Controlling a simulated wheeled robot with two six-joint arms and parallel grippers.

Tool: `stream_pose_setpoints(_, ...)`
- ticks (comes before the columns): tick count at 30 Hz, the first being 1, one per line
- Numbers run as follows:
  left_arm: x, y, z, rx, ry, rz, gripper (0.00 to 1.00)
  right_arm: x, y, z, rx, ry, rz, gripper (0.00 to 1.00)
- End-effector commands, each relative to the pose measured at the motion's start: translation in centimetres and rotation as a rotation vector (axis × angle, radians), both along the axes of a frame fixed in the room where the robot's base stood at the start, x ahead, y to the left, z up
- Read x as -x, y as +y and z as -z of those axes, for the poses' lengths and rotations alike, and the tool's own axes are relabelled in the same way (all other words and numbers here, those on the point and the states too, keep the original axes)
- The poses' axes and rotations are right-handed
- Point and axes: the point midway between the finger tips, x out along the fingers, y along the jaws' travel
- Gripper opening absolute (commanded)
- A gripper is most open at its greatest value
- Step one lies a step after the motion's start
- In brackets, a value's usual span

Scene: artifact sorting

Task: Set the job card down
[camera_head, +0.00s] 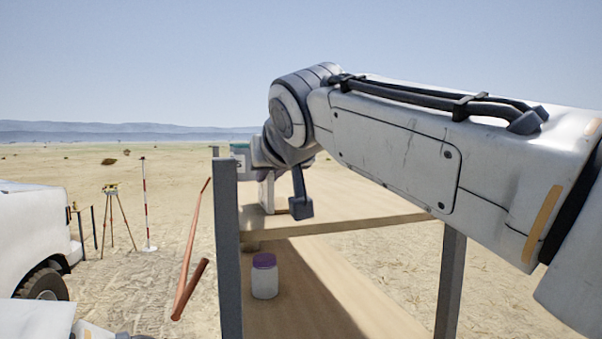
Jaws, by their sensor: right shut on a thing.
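My right gripper (286,205) is at the end of the arm that comes in from the right, low over the upper board of the wooden stand. One dark finger shows clearly; the rest is partly hidden by the wrist. It is shut on a small pale upright piece (267,192), which looks like the job card, seen nearly edge-on. I cannot tell whether its lower edge touches the board. My left gripper is out of view; only part of my left arm shows at the bottom left.
The stand has an upper board (345,205), a lower shelf (310,300) and grey posts (228,250). A purple-lidded jar (264,280) stands on the lower shelf. A white vehicle (30,230) and a tripod (118,210) are at left.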

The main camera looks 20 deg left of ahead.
Motion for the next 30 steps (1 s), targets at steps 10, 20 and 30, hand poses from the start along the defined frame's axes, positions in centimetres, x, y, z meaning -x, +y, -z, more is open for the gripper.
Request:
stream_pose_setpoints(10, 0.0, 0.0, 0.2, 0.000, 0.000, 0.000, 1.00, 0.0, 0.0, 0.2, 0.001, 0.001, 0.000, 0.44)
stream_pose_setpoints(20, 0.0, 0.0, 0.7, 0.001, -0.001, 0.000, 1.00, 0.6, -0.4, -0.1, -0.001, -0.001, -0.001, 0.44)
stream_pose_setpoints(30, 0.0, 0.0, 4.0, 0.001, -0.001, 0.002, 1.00, 6.1, -4.0, -2.7, -0.004, -0.002, -0.004, 0.44)
